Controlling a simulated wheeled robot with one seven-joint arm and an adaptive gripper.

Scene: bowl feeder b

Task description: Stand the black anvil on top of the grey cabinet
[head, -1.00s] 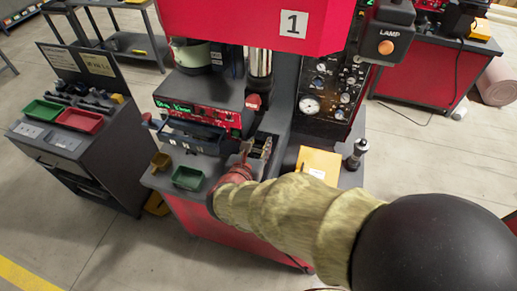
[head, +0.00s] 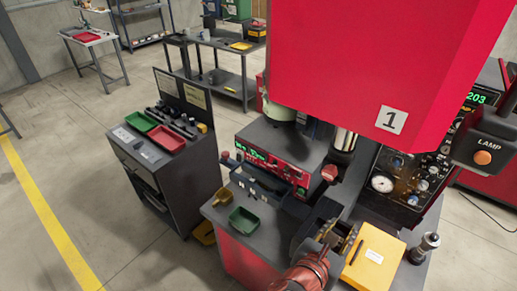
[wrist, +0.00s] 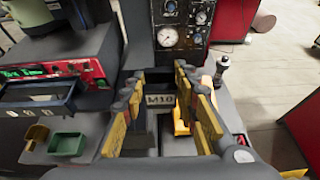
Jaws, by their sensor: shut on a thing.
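My gripper (wrist: 158,90) is shut on a dark block with a pale "M10" label, seen between its yellow fingers in the wrist view. I take this block to be the black anvil (wrist: 160,101); the fingers and wrist hide much of it. In the head view my gripper (head: 338,238) is at the bottom centre, over or close to the machine's bench top; I cannot tell whether the block touches it. The grey cabinet (head: 150,183) stands on the floor to the left, with a green tray, a red tray and several small tools on its top.
The red press (head: 370,60) stands close behind my gripper. The bench holds a green bin (head: 244,221), a yellow bin (head: 222,196), a yellow folder (head: 372,256) and a metal post (head: 425,246). A lamp box (head: 485,150) juts out at right. Floor left of the cabinet is clear.

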